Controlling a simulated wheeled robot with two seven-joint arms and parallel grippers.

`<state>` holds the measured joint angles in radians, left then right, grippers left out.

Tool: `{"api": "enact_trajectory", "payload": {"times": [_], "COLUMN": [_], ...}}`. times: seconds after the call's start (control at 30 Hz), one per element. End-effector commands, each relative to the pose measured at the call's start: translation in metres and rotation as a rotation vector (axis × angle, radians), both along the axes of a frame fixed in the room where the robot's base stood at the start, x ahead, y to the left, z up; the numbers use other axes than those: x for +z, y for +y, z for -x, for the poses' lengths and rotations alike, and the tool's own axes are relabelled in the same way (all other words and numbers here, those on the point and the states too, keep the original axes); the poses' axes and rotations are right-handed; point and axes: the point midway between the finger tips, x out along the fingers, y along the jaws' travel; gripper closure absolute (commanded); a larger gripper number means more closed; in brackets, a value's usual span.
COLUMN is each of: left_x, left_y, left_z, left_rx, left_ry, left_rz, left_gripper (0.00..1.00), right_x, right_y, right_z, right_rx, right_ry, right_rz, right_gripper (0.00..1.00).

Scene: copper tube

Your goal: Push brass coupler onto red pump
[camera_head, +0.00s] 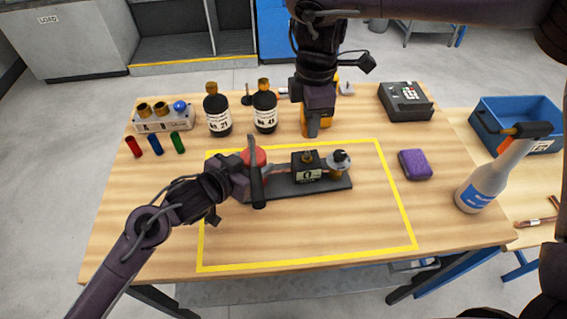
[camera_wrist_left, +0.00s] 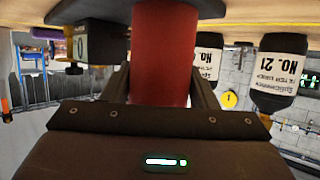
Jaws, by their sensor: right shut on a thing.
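The red pump (camera_head: 259,154) stands at the left end of a dark base plate (camera_head: 292,187). My left gripper (camera_head: 256,174) is at the pump, and in the left wrist view the red pump body (camera_wrist_left: 164,55) fills the space between its two fingers. A dark upright bar covers part of the pump in the head view. My right gripper (camera_head: 317,122) points down behind the base plate, beside an orange-yellow thing (camera_head: 326,117). What is between its fingers is hard to make out. Two brass pieces (camera_head: 153,108) sit on a tray at the left; I cannot tell which piece is the coupler.
The base plate also carries a dark box (camera_head: 306,172) and a brass-bottomed valve (camera_head: 337,170). Two dark bottles (camera_head: 217,116) (camera_head: 265,112) stand close behind. A purple block (camera_head: 414,164) and a spray bottle (camera_head: 489,184) are at the right. The front of the yellow-taped area is clear.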

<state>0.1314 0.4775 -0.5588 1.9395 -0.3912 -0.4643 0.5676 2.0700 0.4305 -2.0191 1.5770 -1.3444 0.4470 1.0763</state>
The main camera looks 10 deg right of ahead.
Motion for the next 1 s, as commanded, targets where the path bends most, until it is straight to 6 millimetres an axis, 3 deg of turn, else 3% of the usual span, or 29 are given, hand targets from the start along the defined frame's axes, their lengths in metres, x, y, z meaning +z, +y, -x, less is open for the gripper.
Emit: {"api": "enact_trajectory", "payload": {"times": [0.03,0.3,0.43,0.7,1.0], "left_x": [0.0,0.0,0.0,0.0,0.0], "left_y": [0.0,0.0,0.0,0.0,0.0], "left_z": [0.0,0.0,0.0,0.0,0.0], "left_rx": [0.0,0.0,0.0,0.001,0.001], "left_ry": [0.0,0.0,0.0,0.001,0.001], "left_rz": [0.0,0.0,0.0,0.0,0.0], "left_gripper": [0.54,0.89,0.89,0.89,0.89], "right_x": [0.0,0.0,-0.007,-0.045,-0.049], "right_y": [0.0,0.0,0.0,-0.001,0.0], "right_z": [0.0,0.0,0.0,0.001,0.0], "right_rx": [0.0,0.0,0.0,-0.001,-0.001], "right_ry": [0.0,0.0,0.002,0.003,0.0], "right_rz": [0.0,0.0,0.0,0.0,-0.001], "right_gripper": [0.97,0.97,0.97,0.97,0.97]}}
